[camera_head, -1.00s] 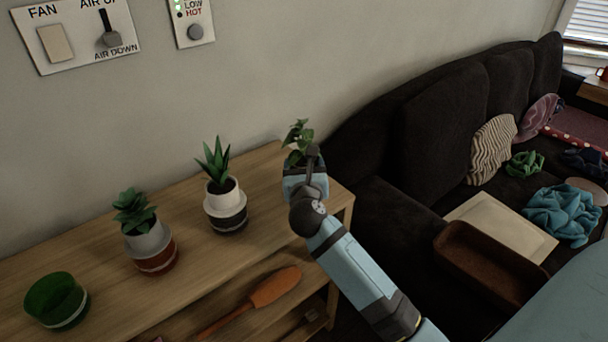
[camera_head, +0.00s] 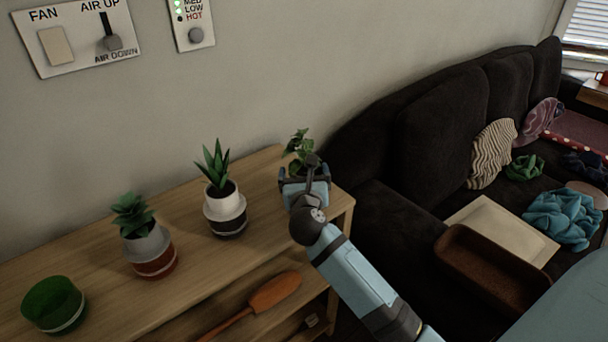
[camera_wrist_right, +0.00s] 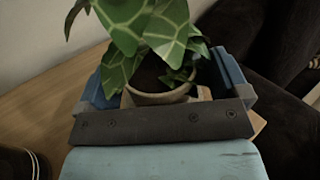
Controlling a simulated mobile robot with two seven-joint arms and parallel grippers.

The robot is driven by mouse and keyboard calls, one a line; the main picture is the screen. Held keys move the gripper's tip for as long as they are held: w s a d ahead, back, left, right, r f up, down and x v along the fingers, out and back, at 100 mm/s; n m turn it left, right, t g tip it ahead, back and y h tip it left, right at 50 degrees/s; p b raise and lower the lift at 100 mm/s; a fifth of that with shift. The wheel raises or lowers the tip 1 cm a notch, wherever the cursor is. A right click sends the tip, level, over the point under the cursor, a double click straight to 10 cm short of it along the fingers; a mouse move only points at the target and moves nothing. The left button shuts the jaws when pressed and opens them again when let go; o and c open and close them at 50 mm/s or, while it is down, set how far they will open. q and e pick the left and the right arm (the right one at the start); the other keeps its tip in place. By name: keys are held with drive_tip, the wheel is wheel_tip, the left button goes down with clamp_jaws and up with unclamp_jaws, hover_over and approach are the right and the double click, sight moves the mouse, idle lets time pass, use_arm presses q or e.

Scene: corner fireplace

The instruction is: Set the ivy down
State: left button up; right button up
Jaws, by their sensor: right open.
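The ivy (camera_head: 298,145) is at the right end of the wooden shelf top (camera_head: 262,168), near the wall; its pot is hidden behind my gripper in the head view. In the right wrist view the green, pale-veined ivy leaves (camera_wrist_right: 150,30) rise from a light pot (camera_wrist_right: 158,97). The pot appears upright on the wood. My right gripper (camera_head: 304,176) is open, with one blue finger on each side of the pot. Gaps seem to show between the fingers and the pot, but contact is hard to judge. My left gripper is not in view.
An orange spatula (camera_head: 272,292) lies on the shelf below. A dark sofa (camera_head: 430,120) stands right.

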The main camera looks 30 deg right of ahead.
drive_tip(key=v, duration=0.6)
drive_tip(key=shift+s+a+p, duration=0.1)
drive_tip(key=shift+s+p, duration=0.15)
drive_tip(key=shift+p, duration=0.05)
drive_tip(key=shift+s+a, duration=0.2)
drive_tip(key=shift+s, duration=0.15)
drive_tip(key=shift+s+a+r+n+t, duration=0.15)
drive_tip(key=shift+s+a+n+t, duration=0.1)
drive_tip(key=shift+n+t, duration=0.2)
drive_tip(key=s+a+f+n+t+y, duration=0.15)
drive_tip(key=s+a+n+y, duration=0.35)
drive_tip(key=n, duration=0.8)
drive_tip(key=s+a+f+n+t+y, duration=0.1)
drive_tip(key=s+a+n+t+y, duration=0.2)
drive_tip(key=a+n+y, duration=0.7)
drive_tip(key=s+f+n+g, duration=0.4)
drive_tip(key=f+n, duration=0.3)
drive_tip(key=n, duration=0.3)
drive_tip(key=s+f+n+g+h, duration=0.1)
drive_tip(key=s+f+n+g, duration=0.4)
drive_tip(key=n, duration=0.5)
drive_tip(key=shift+s+d+f, duration=0.45)
drive_tip(key=shift+s+f, duration=0.3)
drive_tip(key=shift+f, duration=0.15)
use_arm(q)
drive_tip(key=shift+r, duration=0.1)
use_arm(e)
drive_tip(key=shift+n, duration=0.25)
